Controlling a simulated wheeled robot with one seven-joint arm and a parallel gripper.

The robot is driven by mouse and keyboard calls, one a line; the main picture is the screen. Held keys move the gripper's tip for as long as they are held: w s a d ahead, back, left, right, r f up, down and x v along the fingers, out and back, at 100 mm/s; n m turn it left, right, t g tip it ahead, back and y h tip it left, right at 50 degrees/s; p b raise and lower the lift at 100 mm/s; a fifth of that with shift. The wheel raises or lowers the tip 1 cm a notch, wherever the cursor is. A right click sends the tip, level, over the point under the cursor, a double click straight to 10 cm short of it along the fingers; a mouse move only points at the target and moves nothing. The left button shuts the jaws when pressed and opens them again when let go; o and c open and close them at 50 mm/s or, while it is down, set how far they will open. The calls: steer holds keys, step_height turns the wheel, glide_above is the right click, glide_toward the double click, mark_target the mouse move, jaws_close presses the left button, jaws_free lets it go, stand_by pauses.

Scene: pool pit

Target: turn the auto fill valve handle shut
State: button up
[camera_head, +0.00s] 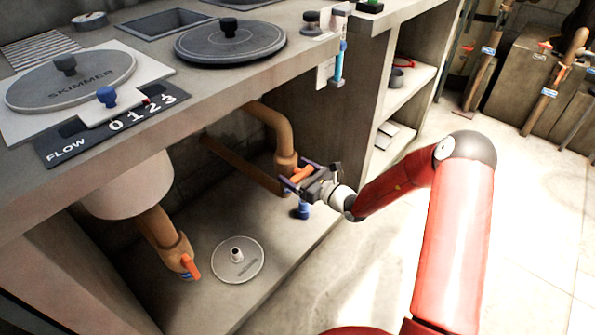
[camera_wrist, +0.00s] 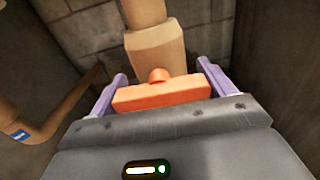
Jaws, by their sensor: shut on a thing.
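An orange valve handle (camera_head: 302,174) sits on a tan pipe (camera_head: 281,135) that bends down under the counter. My gripper (camera_head: 298,178) is at this handle, shut on it. In the wrist view the handle (camera_wrist: 165,93) lies crosswise to the pipe (camera_wrist: 155,48), with one purple finger of my gripper (camera_wrist: 162,76) at each end. A round orange knob shows at its middle. No label is readable on this valve, so I cannot tell its name from the pictures.
A second orange handle (camera_head: 191,266) is on the left pipe. A round white lid (camera_head: 237,259) lies on the lower shelf. A blue knob (camera_head: 301,210) is just below my gripper. The counter edge (camera_head: 235,95) overhangs. Open floor lies at right.

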mark_target(305, 177)
steer(key=o, duration=0.9)
steer(key=shift+v, duration=3.9)
